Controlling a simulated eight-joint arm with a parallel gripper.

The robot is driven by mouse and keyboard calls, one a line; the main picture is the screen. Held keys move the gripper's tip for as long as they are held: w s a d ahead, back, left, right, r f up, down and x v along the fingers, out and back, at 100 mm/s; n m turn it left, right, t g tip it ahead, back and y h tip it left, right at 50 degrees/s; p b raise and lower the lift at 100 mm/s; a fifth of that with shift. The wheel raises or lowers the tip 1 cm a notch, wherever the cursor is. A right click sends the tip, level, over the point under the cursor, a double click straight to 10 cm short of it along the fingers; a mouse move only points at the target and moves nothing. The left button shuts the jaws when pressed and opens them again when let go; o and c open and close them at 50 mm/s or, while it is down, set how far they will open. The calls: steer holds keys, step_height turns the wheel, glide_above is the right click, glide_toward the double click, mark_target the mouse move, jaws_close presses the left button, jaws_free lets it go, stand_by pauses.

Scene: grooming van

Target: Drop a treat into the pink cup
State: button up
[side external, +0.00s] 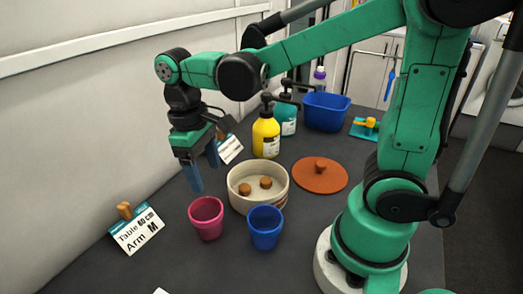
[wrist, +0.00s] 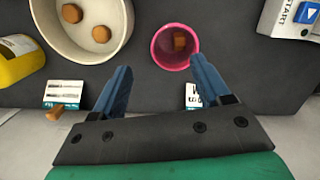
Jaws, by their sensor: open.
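The pink cup (side external: 206,219) stands upright on the dark table in the side view. The wrist view looks into the pink cup (wrist: 157,47), and a brown treat (wrist: 180,41) lies inside it. A cream bowl (side external: 241,204) beside the cup holds two brown treats (side external: 265,182); the wrist view also shows this bowl (wrist: 45,18) at the upper left. My gripper (side external: 205,176) is open and empty, its blue fingers pointing down above the table behind the cup. In the wrist view my gripper (wrist: 160,66) has its fingers spread apart near the cup's rim.
A blue cup (side external: 265,229) stands right of the pink cup. An orange lid (side external: 320,176), a yellow pump bottle (side external: 266,138), a teal bottle (side external: 288,120) and a blue bin (side external: 326,112) are farther back. A label card (side external: 137,231) stands at the left near the wall.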

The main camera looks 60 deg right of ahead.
steer(key=shift+w+r, duration=0.15)
steer(key=shift+r, duration=1.2)
steer(key=shift+w+r, duration=0.15)
steer(key=shift+r, duration=1.15)
steer(key=d+f+t, duration=0.1)
steer(key=t, duration=0.2)
steer(key=s+d+f+m+t, duration=0.1)
steer(key=t, duration=0.1)
steer(key=s+d+f+m+t, duration=0.1)
steer(key=t, duration=0.2)
steer(key=shift+f+t, duration=0.2)
steer(key=shift+t, duration=0.1)
